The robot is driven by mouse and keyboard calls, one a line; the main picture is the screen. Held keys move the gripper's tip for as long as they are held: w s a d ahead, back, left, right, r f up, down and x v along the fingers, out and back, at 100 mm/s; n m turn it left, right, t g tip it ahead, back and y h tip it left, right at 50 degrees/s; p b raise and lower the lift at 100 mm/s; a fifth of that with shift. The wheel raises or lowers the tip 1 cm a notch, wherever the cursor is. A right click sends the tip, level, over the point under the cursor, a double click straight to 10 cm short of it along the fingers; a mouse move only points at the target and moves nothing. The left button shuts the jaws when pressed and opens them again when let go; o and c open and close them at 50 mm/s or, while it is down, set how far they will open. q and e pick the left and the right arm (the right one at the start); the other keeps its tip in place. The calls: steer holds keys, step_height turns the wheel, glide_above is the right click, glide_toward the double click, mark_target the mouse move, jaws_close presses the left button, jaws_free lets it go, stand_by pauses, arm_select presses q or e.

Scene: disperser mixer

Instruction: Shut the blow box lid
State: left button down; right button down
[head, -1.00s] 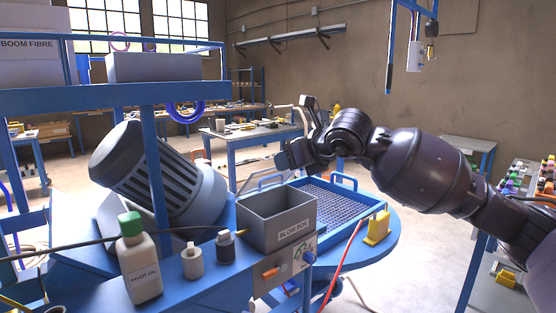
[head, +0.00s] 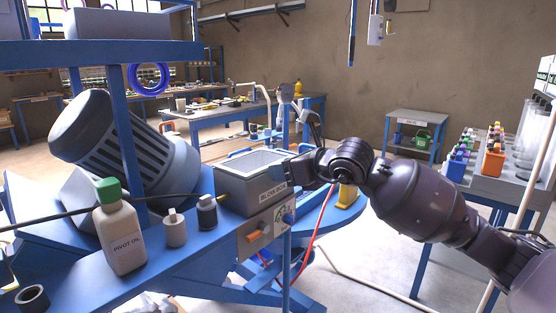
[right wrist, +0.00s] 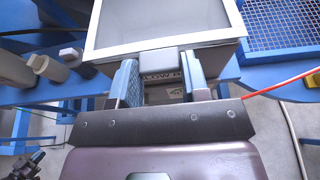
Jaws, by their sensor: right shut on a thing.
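The blow box (head: 251,198) is a grey open-topped box with a label on its front, on the blue bench. Its lid (head: 256,163), a pale frame around a grey panel, lies over the box top; the right wrist view shows the lid (right wrist: 160,20) close above the rim. Whether it touches all round I cannot tell. My right gripper (head: 292,172) is at the box's front right edge. In the right wrist view its fingers are shut on the lid's grey tab (right wrist: 173,62), partly hiding the label. My left gripper is not in view.
A pivot oil bottle (head: 121,238), a small white bottle (head: 175,232) and a dark bottle (head: 207,213) stand left of the box. A blue mesh tray (right wrist: 284,25) lies to its right. A red hose (head: 318,235) hangs in front. A large grey motor (head: 120,140) stands behind left.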

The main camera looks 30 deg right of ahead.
step_height(320, 180, down, 2)
steer(key=shift+f+t, duration=0.25)
steer(key=shift+t, duration=0.25)
steer(key=shift+f+b, duration=0.15)
steer(key=shift+b, duration=0.15)
steer(key=c, duration=0.9)
jaws_free()
steer(key=shift+a, duration=0.1)
steer(key=shift+c, duration=0.2)
steer(key=o, duration=0.3)
steer(key=shift+w, duration=0.1)
steer(key=shift+o, duration=0.2)
steer(key=shift+r, duration=0.4)
steer(key=p+v, duration=0.2)
steer(key=v, duration=0.9)
steer(key=shift+f, duration=0.25)
